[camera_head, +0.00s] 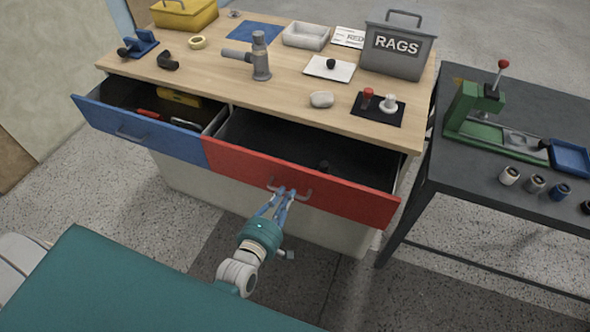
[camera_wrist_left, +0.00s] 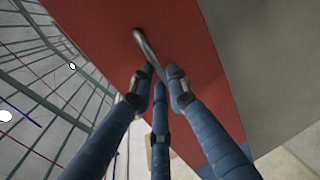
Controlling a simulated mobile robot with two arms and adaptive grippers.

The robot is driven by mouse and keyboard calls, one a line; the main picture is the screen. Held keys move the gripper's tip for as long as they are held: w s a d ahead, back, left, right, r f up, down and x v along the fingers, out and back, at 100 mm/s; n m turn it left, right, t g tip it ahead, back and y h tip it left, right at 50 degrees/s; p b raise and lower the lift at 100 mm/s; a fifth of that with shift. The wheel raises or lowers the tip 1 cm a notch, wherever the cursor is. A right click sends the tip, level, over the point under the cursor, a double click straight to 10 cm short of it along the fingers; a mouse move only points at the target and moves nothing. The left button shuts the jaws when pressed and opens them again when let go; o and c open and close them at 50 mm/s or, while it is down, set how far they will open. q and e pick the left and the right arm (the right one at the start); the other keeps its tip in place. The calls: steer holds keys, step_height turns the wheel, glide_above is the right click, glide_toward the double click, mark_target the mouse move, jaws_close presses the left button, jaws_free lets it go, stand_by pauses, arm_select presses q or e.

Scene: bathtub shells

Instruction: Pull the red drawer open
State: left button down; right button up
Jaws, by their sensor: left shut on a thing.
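The red drawer (camera_head: 345,193) stands pulled out of the wooden-topped bench, with its dark inside showing and a small dark object in it. Its grey bar handle (camera_head: 305,193) is on the middle of the red front. My left gripper (camera_head: 284,193) is shut on the handle, at the handle's left part. In the left wrist view, the blue fingers (camera_wrist_left: 157,80) close around the grey handle (camera_wrist_left: 150,50) against the red front (camera_wrist_left: 185,40). The fingertips partly hide the handle. My right gripper is not in view.
A blue drawer (camera_head: 170,141) to the left also stands open, with tools inside. The bench top (camera_head: 210,75) carries a grey RAGS bin (camera_head: 398,52), a grey stone-like lump (camera_head: 321,99) and other items. A dark table (camera_head: 470,190) stands close on the right.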

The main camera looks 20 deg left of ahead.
arm_select(q)
steer(key=f+p+v, duration=0.2)
steer(key=v, duration=1)
steer(key=shift+s+f, duration=0.3)
steer(key=shift+s, duration=0.2)
steer(key=c, duration=1.7)
jaws_free()
steer(key=shift+o, duration=0.2)
steer(key=v, duration=1.2)
